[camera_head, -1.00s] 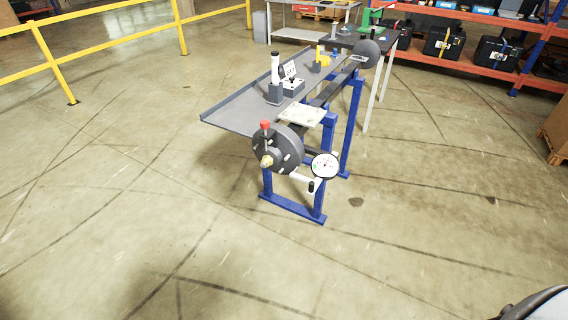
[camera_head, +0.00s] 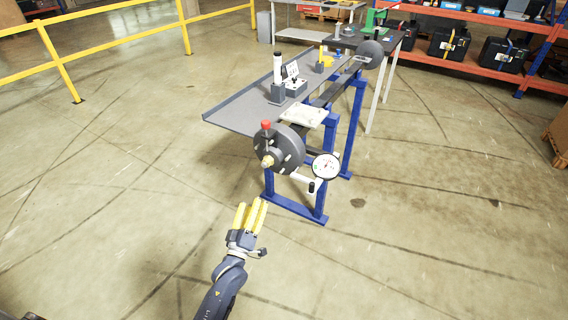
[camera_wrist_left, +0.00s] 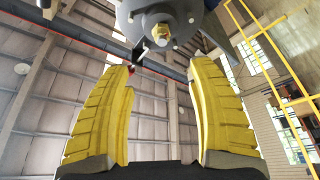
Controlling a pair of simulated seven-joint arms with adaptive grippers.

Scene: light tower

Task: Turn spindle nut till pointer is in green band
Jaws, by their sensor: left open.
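The spindle nut (camera_head: 267,161) is a small brass nut at the hub of a dark grey disc (camera_head: 285,150) on the near end of the blue stand. It also shows at the top of the left wrist view (camera_wrist_left: 162,33). The round white gauge (camera_head: 326,166) with a red pointer sits right of the disc; its green band is too small to place the pointer against. My left gripper (camera_head: 251,207) has yellow fingers, open and empty, below and in front of the disc, apart from the nut. It also shows in the left wrist view (camera_wrist_left: 163,75). My right gripper is out of view.
A red knob (camera_head: 266,125) stands up at the disc's left edge. A grey tray table (camera_head: 235,116) runs behind. The floor in front is clear.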

